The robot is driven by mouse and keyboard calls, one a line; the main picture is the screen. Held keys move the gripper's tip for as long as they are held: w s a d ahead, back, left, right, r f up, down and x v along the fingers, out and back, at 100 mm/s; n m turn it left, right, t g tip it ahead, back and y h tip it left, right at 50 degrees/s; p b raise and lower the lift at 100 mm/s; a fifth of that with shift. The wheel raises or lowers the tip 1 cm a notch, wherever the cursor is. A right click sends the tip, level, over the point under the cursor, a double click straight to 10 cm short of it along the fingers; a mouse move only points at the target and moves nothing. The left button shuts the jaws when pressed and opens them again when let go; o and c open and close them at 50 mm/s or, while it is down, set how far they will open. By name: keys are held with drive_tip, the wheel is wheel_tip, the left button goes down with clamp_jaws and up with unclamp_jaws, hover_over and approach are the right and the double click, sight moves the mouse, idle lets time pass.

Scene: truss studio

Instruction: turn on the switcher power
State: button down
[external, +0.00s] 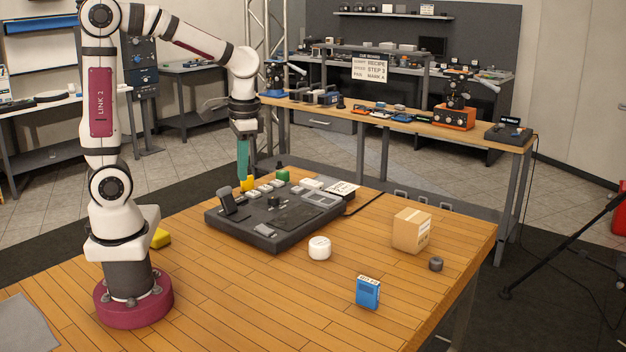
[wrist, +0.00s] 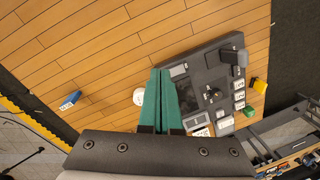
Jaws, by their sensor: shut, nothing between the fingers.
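The switcher (external: 300,228) is a dark grey console flat on the wooden table, with a row of pale keys, a central black knob (external: 274,201) and an upright dark handle (external: 229,203) at its left end. It also shows in the wrist view (wrist: 203,66). A yellow block (external: 247,184) and a green block (external: 283,174) stand at its far edge. I cannot tell which control is the power switch. My gripper (external: 243,178) points down with its teal fingers together and empty, near the yellow block in the external view. The fingers also show in the wrist view (wrist: 161,72).
A white round tub (external: 319,248), cardboard box (external: 412,230), small dark cylinder (external: 435,264) and blue box (external: 368,292) stand on the table to the right and front of the switcher. A yellow object (external: 160,238) lies near my base. The front middle of the table is clear.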

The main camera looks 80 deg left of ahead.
sight(260, 226)
drive_tip(key=w+a+f+n, duration=0.1)
drive_tip(key=w+a+n, duration=0.1)
drive_tip(key=a, duration=0.3)
drive_tip(key=w+a+f+n, duration=0.2)
drive_tip(key=a+n, duration=0.1)
drive_tip(key=a, duration=0.2)
drive_tip(key=shift+w+f+n, duration=0.25)
drive_tip(key=shift+f+n, duration=0.05)
drive_tip(key=f, duration=0.9)
drive_tip(key=s+a+f, duration=0.1)
drive_tip(key=f, duration=0.4)
drive_tip(key=shift+s+a, duration=0.1)
drive_tip(key=shift+s+f, duration=0.1)
drive_tip(key=shift+f, duration=0.05)
